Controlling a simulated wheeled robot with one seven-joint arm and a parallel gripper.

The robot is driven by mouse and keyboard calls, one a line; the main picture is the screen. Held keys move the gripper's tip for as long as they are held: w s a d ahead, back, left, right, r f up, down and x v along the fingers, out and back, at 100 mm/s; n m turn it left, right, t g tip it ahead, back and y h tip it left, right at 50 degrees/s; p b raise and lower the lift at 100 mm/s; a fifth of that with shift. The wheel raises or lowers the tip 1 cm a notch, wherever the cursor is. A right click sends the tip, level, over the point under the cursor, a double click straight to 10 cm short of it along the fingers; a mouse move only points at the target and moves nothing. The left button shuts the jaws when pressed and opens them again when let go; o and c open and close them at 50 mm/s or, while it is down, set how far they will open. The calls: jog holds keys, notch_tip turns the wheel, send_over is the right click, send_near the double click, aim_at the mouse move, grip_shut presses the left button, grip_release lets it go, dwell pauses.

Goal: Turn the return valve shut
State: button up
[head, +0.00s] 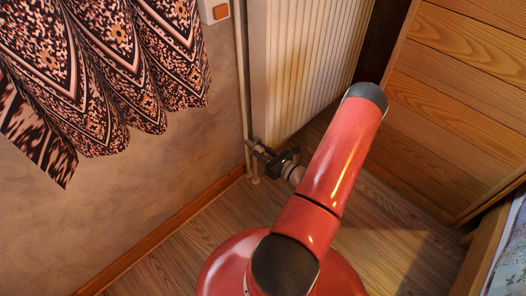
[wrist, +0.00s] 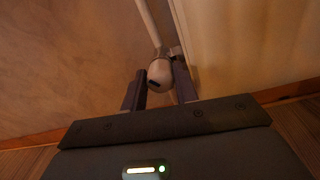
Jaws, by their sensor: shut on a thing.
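The return valve (wrist: 159,74) shows in the wrist view as a pale rounded head with a small dark slot, at the foot of a thin pipe. My gripper (wrist: 161,83) is shut on the valve head, with one dark finger on each side of it. In the head view my gripper (head: 270,157) is low at the radiator's bottom corner, beside the pipes. There the gripper and my red arm hide most of the valve, so its turned position cannot be told.
The white radiator (head: 305,60) rises just behind the valve, with a thin vertical pipe (head: 241,75) along its left edge. A patterned curtain (head: 95,65) hangs at upper left. A wooden cabinet (head: 460,90) stands at right. Some wooden floor (head: 185,250) is clear at lower left.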

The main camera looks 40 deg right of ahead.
jog(key=m+p, duration=0.1)
jog(key=m, duration=0.5)
jog(key=m+p, duration=0.1)
jog(key=m, duration=0.6)
jog(key=m+t+p, duration=0.1)
jog(key=m, duration=0.5)
jog(key=shift+d+f+p, duration=0.1)
jog(key=shift+f+p, duration=0.2)
jog(key=m, duration=0.6)
jog(key=shift+f+m+h, duration=0.1)
jog(key=shift+m+h, duration=0.2)
jog(key=shift+h, duration=0.1)
jog(key=shift+m, duration=0.3)
jog(key=o, duration=0.7)
